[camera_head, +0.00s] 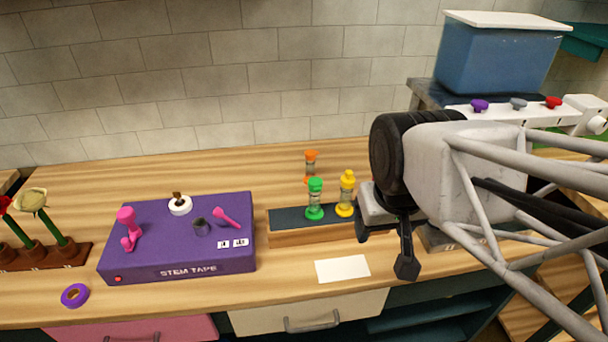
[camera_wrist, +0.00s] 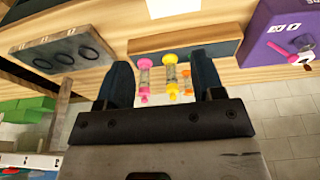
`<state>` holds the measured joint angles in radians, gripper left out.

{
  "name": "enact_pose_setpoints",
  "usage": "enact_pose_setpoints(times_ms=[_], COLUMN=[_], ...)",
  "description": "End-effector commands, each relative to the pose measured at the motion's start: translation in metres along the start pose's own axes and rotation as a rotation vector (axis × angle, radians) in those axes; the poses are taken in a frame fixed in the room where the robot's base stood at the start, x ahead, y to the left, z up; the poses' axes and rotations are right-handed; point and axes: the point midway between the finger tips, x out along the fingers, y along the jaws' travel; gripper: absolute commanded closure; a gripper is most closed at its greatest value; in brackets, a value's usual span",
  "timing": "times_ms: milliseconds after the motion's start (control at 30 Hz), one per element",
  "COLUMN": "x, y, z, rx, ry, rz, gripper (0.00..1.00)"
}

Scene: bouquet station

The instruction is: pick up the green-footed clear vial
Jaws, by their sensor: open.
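The green-footed clear vial (camera_head: 315,199) stands upright on the dark-topped wooden block in the head view, with green at its top and foot. I cannot make it out in the wrist view, where my right-hand finger may cover it. My gripper (camera_head: 384,252) is open and to the right of the vial, apart from it. In the wrist view, the open fingers (camera_wrist: 160,65) frame a pink-ended vial (camera_wrist: 144,75) and a yellow-ended vial (camera_wrist: 170,74); nothing is seen gripped. The yellow vial (camera_head: 347,194) stands just right of the green one.
An orange-ended vial (camera_head: 310,166) stands behind the block (camera_head: 290,237). A purple stem tape box (camera_head: 178,258) is left of the block. A white card (camera_head: 342,269) lies in front. A grey holder with round holes (camera_wrist: 66,50) shows in the wrist view.

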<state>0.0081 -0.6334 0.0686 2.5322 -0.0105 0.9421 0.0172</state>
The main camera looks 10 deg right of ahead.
Motion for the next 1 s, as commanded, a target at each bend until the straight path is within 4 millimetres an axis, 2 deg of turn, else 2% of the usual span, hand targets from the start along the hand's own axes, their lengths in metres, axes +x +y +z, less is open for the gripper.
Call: enact_pose_setpoints(times_ms=[267, 467, 1000], x=[0.002, 0.014, 0.077], y=[-0.001, -0.007, -0.045], z=[-0.002, -0.013, -0.081], rx=[-0.002, -0.013, -0.053], ry=[0.008, 0.068, 0.492], rz=[-0.002, -0.017, -0.092], gripper=[0.38, 0.38, 0.38])
